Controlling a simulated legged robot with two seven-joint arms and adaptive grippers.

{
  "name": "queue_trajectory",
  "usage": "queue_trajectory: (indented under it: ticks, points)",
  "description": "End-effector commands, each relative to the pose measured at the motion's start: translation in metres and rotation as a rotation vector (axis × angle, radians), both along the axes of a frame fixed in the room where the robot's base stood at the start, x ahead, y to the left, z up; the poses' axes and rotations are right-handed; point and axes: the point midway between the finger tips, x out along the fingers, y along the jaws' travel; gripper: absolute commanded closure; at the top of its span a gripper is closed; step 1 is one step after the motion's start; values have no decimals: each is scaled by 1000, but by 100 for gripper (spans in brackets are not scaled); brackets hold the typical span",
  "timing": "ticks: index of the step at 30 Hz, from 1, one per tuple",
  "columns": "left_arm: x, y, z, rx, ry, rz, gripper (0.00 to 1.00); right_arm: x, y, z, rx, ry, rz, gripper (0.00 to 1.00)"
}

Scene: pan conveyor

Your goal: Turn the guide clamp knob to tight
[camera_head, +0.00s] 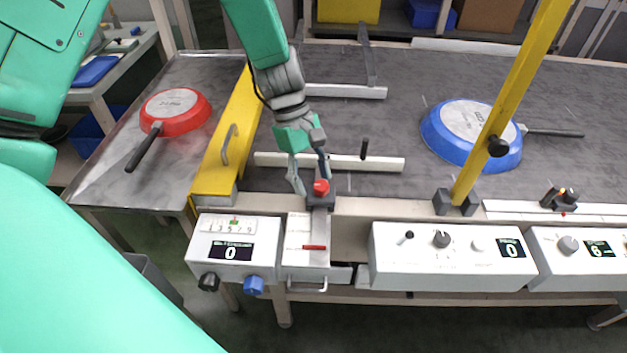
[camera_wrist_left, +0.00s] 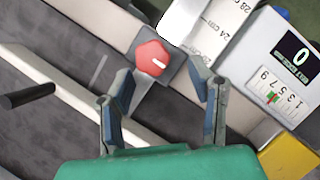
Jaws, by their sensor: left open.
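The guide clamp knob (camera_head: 321,187) is red and sits on a dark block at the conveyor's front edge. In the left wrist view the knob (camera_wrist_left: 152,60) is faceted, with a short white mark on its top. My left gripper (camera_head: 308,178) is open at the knob, its fingers pointing down. In the left wrist view my left gripper (camera_wrist_left: 166,84) has its fingers apart. The knob lies just beyond the tips, closer to the left finger. I cannot tell whether a finger touches it. My right gripper is not in view.
A white guide rail (camera_head: 375,163) lies behind the knob. A scale plate (camera_head: 300,228) is in front. A yellow gate (camera_head: 226,140) stands left, a yellow post (camera_head: 512,90) right. A red pan (camera_head: 190,117) and a blue pan (camera_head: 450,150) lie farther out. Control boxes (camera_head: 445,265) line the front.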

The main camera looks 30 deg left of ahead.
Motion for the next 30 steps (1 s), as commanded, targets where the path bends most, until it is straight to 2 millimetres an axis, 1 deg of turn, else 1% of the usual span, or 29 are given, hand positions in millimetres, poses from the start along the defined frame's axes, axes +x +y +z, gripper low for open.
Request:
queue_trajectory:
  ticks: [5,11,12,14,15,21,30]
  points:
    - [-1,-8,-4,7,0,-3,52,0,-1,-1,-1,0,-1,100]
    - [0,-3,-5,1,0,-2,52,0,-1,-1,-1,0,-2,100]
    - [0,-2,-5,0,-1,-2,66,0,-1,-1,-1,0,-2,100]
    - [0,-1,-6,-1,0,-1,88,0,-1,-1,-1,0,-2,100]
    - [0,1,-6,-2,-1,-1,100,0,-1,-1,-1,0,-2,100]
    - [2,5,-7,3,-4,3,100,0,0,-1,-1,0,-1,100]
    - [2,4,-7,7,-4,2,100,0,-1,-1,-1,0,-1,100]
